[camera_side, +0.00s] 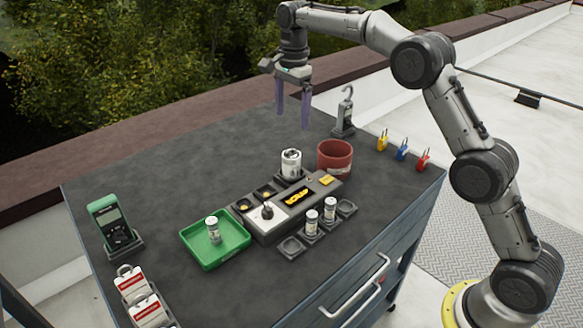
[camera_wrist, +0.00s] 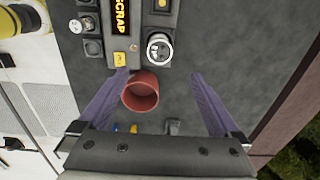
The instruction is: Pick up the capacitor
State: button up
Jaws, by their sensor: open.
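Several silver-white cylinders look like capacitors. The largest capacitor (camera_side: 291,162) stands upright in a dark socket at the far end of the grey tester; the wrist view shows its top (camera_wrist: 159,47). A small cylinder (camera_side: 212,229) stands in the green tray (camera_side: 190,240). Two more small cylinders, one nearer (camera_side: 311,222) and one farther (camera_side: 330,208), stand in dark holders on the tester's right. My gripper (camera_side: 292,120) is open and empty, high above the table's far part. In the wrist view its fingers (camera_wrist: 160,76) are wide apart, with the large capacitor just beyond them.
A red cup (camera_side: 335,158) stands right beside the large capacitor. The tester's display (camera_wrist: 121,15) reads SCRAP. A hook device (camera_side: 345,115) and yellow, blue and red padlocks (camera_side: 402,150) line the far right. A green meter (camera_side: 110,225) stands left. The table's far left is clear.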

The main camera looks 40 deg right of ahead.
aim_at(292, 154)
notch_tip(292, 154, down, 15)
jog(key=shift+w+f, duration=0.15)
jog(key=shift+f, duration=0.05)
jog(key=shift+r, duration=0.1)
grip_shut()
dwell(0.8)
